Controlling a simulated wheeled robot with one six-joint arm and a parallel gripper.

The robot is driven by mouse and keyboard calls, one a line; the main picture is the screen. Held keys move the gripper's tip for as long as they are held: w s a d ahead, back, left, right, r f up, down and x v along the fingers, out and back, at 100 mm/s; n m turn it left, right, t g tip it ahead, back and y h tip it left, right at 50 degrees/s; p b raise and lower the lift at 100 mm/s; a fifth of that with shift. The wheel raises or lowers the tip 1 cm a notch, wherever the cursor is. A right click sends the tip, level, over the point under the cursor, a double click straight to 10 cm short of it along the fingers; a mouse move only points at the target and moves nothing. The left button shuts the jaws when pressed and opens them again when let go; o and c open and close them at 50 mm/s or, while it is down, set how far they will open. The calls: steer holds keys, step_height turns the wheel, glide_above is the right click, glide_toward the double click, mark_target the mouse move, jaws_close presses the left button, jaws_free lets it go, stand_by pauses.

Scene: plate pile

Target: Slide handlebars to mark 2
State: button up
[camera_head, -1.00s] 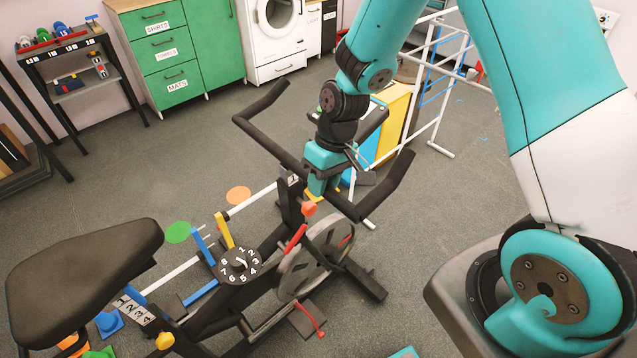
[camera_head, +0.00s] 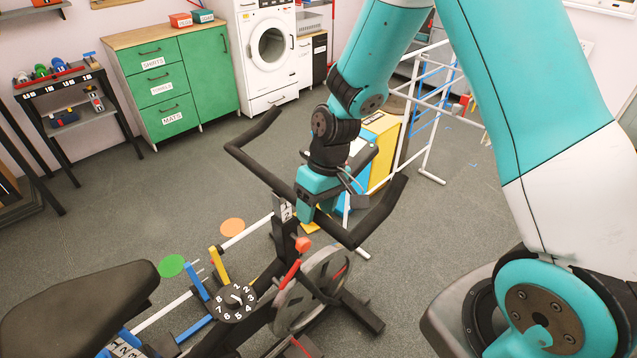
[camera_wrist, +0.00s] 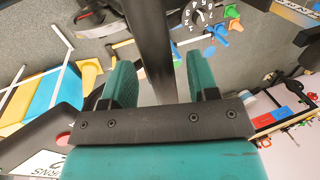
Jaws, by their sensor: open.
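The black handlebars (camera_head: 262,172) sit on the front post of an exercise bike, with one grip reaching up left and the other to the right. A white numbered label (camera_head: 286,211) shows on the post just under them; its reading is too small to be sure of. My teal gripper (camera_head: 312,204) is at the middle of the handlebars, pointing down. In the wrist view, its open fingers (camera_wrist: 158,78) stand on either side of a black bar (camera_wrist: 154,45). Whether they touch it I cannot tell.
A red knob (camera_head: 303,244) is on the post below my gripper. A numbered dial (camera_head: 237,302) and the black saddle (camera_head: 80,310) are at lower left. A white rack (camera_head: 425,130) and yellow box (camera_head: 383,150) stand behind.

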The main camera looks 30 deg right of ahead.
steer(key=v, duration=1.7)
steer(key=shift+b, duration=0.4)
steer(key=shift+s, duration=0.1)
steer(key=s+a+r+n, duration=0.1)
steer(key=s+a, duration=0.2)
steer(key=s, duration=0.3)
steer(key=s+a+r+n+y, duration=0.1)
steer(key=s+a, duration=0.2)
steer(key=s, duration=0.4)
steer(key=s+a+r+n+t, duration=0.1)
steer(key=s+a+r, duration=0.1)
steer(key=s+a, duration=0.2)
steer(key=s, duration=0.2)
steer(key=shift+s, duration=0.3)
steer(key=shift+n, duration=0.3)
stand_by(0.5)
